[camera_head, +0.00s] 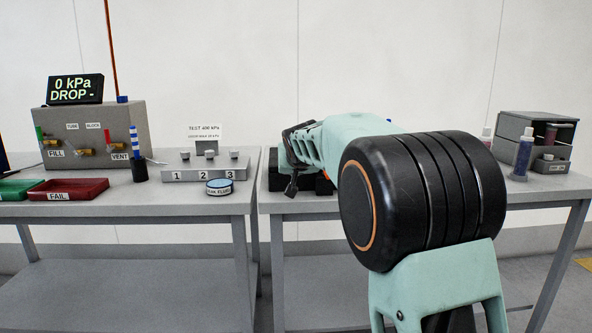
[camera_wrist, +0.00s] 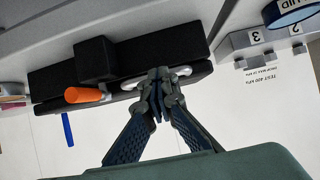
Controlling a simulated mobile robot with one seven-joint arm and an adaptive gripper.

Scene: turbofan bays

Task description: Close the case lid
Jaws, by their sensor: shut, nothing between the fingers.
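The black case (camera_head: 275,181) sits on the right-hand bench, mostly hidden behind my arm in the head view. In the wrist view, which is turned roughly upside down, it shows as a dark body (camera_wrist: 50,82) with a raised black block. An orange-handled tool (camera_wrist: 85,95) and a silver metal piece (camera_wrist: 183,72) show along it. I cannot tell the lid apart from the body, nor its angle. My gripper (camera_wrist: 158,92) is shut and empty, its fingertips at the case's edge by the metal piece. Contact is unclear. In the head view my gripper (camera_head: 291,187) is partly hidden.
On the left bench stand a numbered block (camera_head: 205,167), a round blue-rimmed tin (camera_head: 219,187), a red FAIL tray (camera_head: 68,189) and a grey valve box (camera_head: 98,136). A grey rack (camera_head: 538,135) with bottles stands at the right bench's far end. A narrow gap separates the benches.

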